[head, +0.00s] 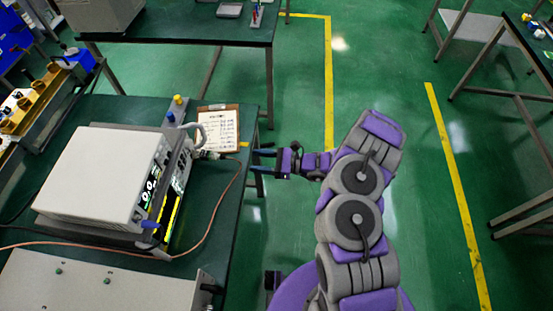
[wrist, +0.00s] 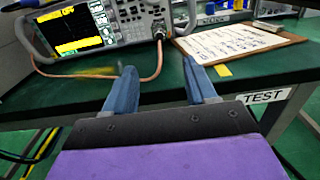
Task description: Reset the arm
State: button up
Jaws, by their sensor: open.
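My arm, purple and grey, reaches up and to the left in the head view. My gripper (head: 262,161) is at the right edge of the green-topped table (head: 225,190). In the wrist view my gripper (wrist: 160,85) shows two blue fingers spread apart with nothing between them. The fingers point toward the table edge, with the microwave generator (wrist: 110,25) ahead on the left and a clipboard (wrist: 235,42) with paper ahead on the right. In the head view the generator (head: 105,175) is a pale box with a lit front panel.
An orange cable (head: 222,215) runs from the generator over the table. The clipboard (head: 218,130) lies near the table's right edge. Another table (head: 175,27) stands behind, and more tables stand at the right. Green floor (head: 390,80) with yellow lines is open between them.

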jog(key=d, duration=0.3)
jog(key=d+p, duration=0.1)
jog(key=d, duration=0.1)
jog(key=shift+s+d, duration=0.2)
jog(key=shift+d, duration=0.2)
